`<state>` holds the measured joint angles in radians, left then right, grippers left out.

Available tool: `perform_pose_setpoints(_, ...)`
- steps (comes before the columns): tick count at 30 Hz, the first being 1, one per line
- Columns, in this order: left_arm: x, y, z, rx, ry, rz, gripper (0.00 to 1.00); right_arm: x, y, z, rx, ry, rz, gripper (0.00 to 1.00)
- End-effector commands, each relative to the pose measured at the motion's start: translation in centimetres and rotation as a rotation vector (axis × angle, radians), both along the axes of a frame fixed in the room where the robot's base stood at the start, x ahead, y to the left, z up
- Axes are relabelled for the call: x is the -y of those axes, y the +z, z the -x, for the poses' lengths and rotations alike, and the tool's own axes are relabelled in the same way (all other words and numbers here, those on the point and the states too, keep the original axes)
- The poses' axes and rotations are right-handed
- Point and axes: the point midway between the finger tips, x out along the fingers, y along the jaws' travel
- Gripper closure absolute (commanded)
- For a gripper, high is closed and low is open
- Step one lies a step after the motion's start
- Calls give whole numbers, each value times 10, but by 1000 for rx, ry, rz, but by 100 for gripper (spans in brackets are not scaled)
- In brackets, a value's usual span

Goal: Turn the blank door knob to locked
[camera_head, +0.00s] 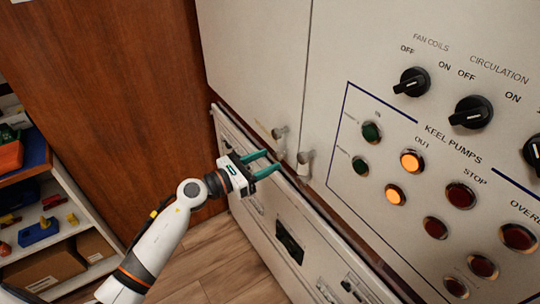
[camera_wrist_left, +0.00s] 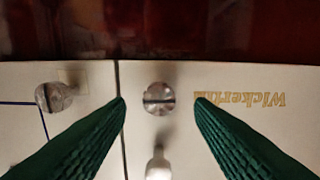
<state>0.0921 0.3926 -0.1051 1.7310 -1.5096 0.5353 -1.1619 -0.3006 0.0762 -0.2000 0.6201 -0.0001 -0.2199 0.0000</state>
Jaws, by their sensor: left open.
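In the left wrist view a round metal knob (camera_wrist_left: 158,98) with a dark slot sits on a pale door with gold lettering. The slot lies about level across the picture. My left gripper (camera_head: 274,161) is open, its green fingers pointing at the cabinet front; in the wrist view the fingers stand either side of this knob, with gaps, not gripping it. In the head view small metal knobs show near the lower door seam, one on the blank left door (camera_head: 279,132) and one on the switch door (camera_head: 304,157). Any lock markings are too small to read.
A second slotted knob (camera_wrist_left: 53,97) and a pale metal knob or handle (camera_wrist_left: 157,165) are close by in the wrist view. Rotary switches (camera_head: 412,82) and lit lamps (camera_head: 411,161) cover the right door. Shelves (camera_head: 70,212) stand at left; bare floor (camera_head: 215,262) lies below.

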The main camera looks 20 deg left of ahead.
Motion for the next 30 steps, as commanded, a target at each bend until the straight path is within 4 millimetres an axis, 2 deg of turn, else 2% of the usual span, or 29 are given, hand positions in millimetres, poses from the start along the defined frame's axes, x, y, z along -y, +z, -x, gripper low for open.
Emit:
perform_pose_setpoints(6, 11, 0, -14, -1, -1, 1, 52, 0, 4, -1, 1, 0, 0, 64)
perform_pose_setpoints(14, 12, -1, -15, -1, -1, 0, 52, 0, 4, -1, 1, 0, 1, 64)
perform_pose_setpoints(15, 12, -1, -15, -1, -1, 0, 53, 0, 4, -1, 1, 0, 1, 64)
perform_pose_setpoints(23, 12, -1, -14, -1, -1, 0, 96, 3, 4, -1, 1, 1, 4, 64)
perform_pose_setpoints(30, 12, 0, -14, -14, -1, 16, 96, 4, 5, -1, 1, 2, 5, 64)
